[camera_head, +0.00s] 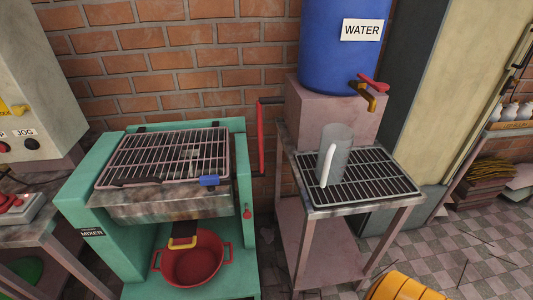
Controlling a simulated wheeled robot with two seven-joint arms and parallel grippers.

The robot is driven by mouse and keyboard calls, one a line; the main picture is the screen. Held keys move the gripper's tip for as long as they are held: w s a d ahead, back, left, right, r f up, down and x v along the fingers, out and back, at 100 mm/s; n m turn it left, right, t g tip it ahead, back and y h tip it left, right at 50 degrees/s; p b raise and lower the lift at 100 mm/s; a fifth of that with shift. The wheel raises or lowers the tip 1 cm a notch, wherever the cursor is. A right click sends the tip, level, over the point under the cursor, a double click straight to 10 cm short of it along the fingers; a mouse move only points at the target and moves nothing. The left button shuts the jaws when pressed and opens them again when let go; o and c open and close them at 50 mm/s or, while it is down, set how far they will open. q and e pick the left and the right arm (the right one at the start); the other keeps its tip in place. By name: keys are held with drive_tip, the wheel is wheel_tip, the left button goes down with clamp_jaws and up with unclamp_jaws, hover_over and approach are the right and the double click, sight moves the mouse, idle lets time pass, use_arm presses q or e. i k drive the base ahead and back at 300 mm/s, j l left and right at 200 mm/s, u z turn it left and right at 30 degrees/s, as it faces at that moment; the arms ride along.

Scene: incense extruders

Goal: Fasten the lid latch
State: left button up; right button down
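The mixer (82,206) is a teal-framed machine at left centre in the head view. Its lid, a barred metal grille (165,157), lies over the top of the trough and looks down. A dark handle (138,182) is on the lid's front edge. A small blue piece (209,181), which looks like the latch, sits at the front right corner of the lid. Whether it is engaged is too small to tell. Neither of my grippers is in view.
A red tub (193,262) stands under the mixer. A yellow rounded object (403,288) is at the bottom edge.

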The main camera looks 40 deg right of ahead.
sight(209, 181)
drive_tip(key=z, duration=0.85)
